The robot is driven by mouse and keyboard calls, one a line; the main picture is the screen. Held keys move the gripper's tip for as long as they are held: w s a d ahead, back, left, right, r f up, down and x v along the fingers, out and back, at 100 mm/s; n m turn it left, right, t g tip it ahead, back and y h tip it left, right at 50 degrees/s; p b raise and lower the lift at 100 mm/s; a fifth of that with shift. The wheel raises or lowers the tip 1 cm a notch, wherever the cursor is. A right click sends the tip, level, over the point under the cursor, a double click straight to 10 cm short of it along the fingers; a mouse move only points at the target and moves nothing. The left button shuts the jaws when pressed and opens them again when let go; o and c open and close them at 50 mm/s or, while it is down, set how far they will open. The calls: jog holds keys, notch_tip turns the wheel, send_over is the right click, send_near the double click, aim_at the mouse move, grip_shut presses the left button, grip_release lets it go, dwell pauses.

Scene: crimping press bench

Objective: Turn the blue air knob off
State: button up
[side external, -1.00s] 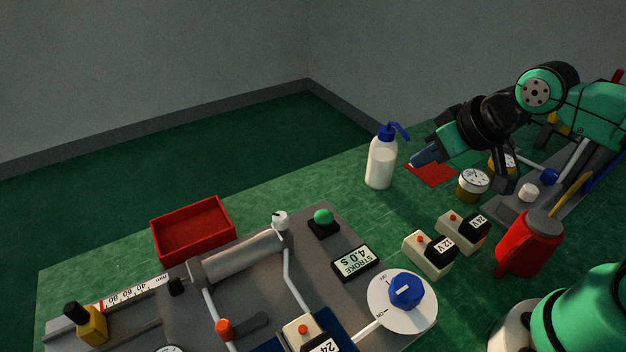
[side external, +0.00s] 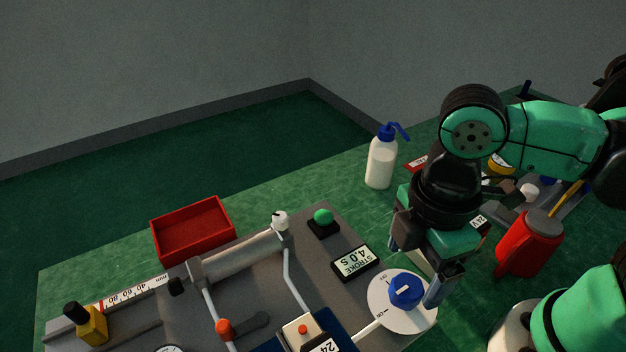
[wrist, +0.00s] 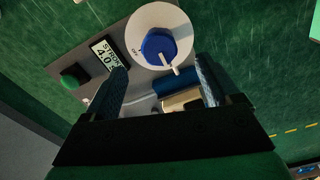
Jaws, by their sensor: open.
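The blue air knob (side external: 405,289) sits on a round white dial (side external: 385,318) at the right end of the grey press plate. My gripper (side external: 420,268) is open and empty, pointing down, close above and beside the knob. I cannot tell whether a finger touches it. In the wrist view my gripper (wrist: 162,66) shows both fingers spread apart.
The STROKE display (side external: 355,263) and a green button (side external: 323,217) stand left of my gripper. A red jug (side external: 530,243) stands to the right. A white bottle (side external: 380,163) stands behind. A red tray (side external: 193,230) lies far left. My gripper partly hides the voltage boxes.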

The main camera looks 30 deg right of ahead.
aim_at(407, 286)
jog(key=shift+f, duration=2.2)
grip_shut()
